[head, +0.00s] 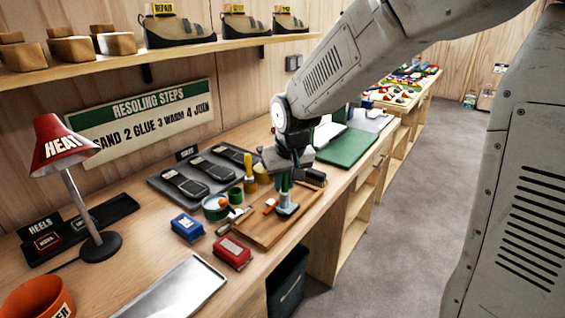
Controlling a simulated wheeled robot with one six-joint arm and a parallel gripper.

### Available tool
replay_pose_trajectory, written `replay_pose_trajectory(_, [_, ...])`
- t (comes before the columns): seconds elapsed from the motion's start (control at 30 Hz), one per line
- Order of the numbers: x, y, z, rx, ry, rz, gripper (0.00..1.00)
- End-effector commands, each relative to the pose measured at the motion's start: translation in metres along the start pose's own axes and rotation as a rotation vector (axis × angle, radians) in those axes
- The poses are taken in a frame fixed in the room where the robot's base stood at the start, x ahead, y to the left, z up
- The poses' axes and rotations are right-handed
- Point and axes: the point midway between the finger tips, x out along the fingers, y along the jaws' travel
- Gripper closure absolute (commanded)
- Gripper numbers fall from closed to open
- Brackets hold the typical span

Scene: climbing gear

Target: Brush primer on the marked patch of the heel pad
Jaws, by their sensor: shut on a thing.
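My gripper (288,178) points down over the wooden board (268,234) on the bench. It is shut on a green-handled tool with a pale blue-grey end (287,208), which looks like a brush. That end is over or on the board; I cannot tell if it touches. The black heels tray (115,210) lies at the far left with small dark pads (48,241) in it. No marked patch can be made out from here.
A blue box (187,227) and a red box (232,252) sit left of the board. A metal tray (175,290) lies in front. A red lamp (62,143) and an orange pot (40,298) stand left.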

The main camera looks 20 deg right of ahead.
Motion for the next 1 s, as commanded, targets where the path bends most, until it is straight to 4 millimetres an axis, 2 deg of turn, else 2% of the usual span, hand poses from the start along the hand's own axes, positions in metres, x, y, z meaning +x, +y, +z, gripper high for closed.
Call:
replay_pose_trajectory(0.6, [-0.052,0.0,-0.014,0.0,-0.001,-0.001,1.0])
replay_pose_trajectory(1.0, [-0.056,0.001,-0.015,0.001,-0.003,0.0,1.0])
